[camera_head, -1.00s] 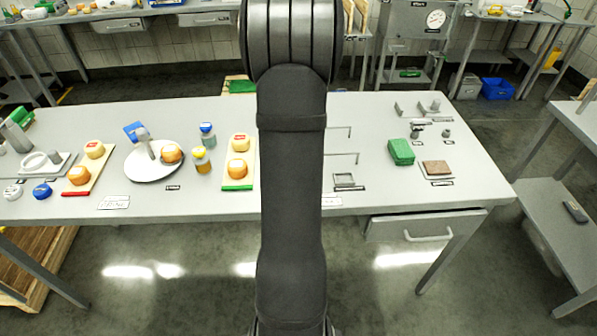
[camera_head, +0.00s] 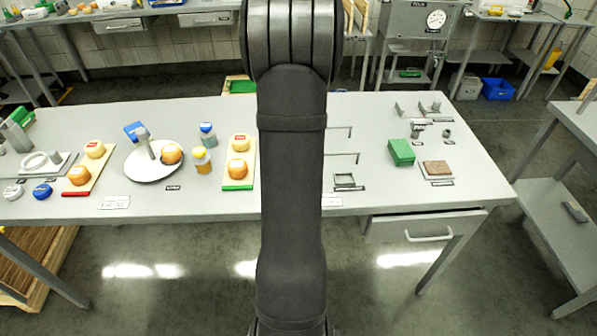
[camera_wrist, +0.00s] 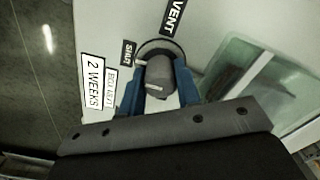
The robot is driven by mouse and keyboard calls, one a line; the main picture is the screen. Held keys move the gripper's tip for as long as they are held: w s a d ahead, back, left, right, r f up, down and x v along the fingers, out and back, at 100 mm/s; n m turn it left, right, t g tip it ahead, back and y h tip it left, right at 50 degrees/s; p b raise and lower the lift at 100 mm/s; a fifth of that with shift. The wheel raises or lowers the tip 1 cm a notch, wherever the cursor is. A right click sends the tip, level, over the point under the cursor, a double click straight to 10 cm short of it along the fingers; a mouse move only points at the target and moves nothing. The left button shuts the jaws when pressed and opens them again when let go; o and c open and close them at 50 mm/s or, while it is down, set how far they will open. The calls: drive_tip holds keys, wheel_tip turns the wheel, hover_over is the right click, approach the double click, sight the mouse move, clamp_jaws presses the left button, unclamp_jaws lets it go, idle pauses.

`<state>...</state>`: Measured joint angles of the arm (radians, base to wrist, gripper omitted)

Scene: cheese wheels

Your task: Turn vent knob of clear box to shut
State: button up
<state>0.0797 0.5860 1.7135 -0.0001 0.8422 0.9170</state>
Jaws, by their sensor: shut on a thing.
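In the wrist view, the grey vent knob (camera_wrist: 159,74) sits on a dark round base on a pale panel. A black "VENT" label (camera_wrist: 175,17) is above it and a "SHUT" label (camera_wrist: 128,54) is to its upper left. A small light mark beside the knob lies toward the "SHUT" label. My gripper (camera_wrist: 159,88) has its blue fingers on both sides of the knob and is shut on it. A clear greenish window of the box (camera_wrist: 250,68) shows at the right. In the head view, my arm hides the gripper and the knob.
A "2 WEEKS" card (camera_wrist: 93,80) lies left of the knob. In the head view, the grey table (camera_head: 375,120) holds a white plate (camera_head: 140,172), boards with cheese wheels (camera_head: 238,171), a green block (camera_head: 401,152) and a brown pad (camera_head: 437,168). A drawer (camera_head: 425,228) hangs under its right side.

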drive_tip(key=o, duration=1)
drive_tip(key=shift+c, duration=0.2)
drive_tip(key=shift+r, duration=0.1)
wheel_tip(320, 180, up, 17)
wheel_tip(320, 180, down, 17)
drive_tip(key=shift+f, duration=0.15)
idle(0.5)
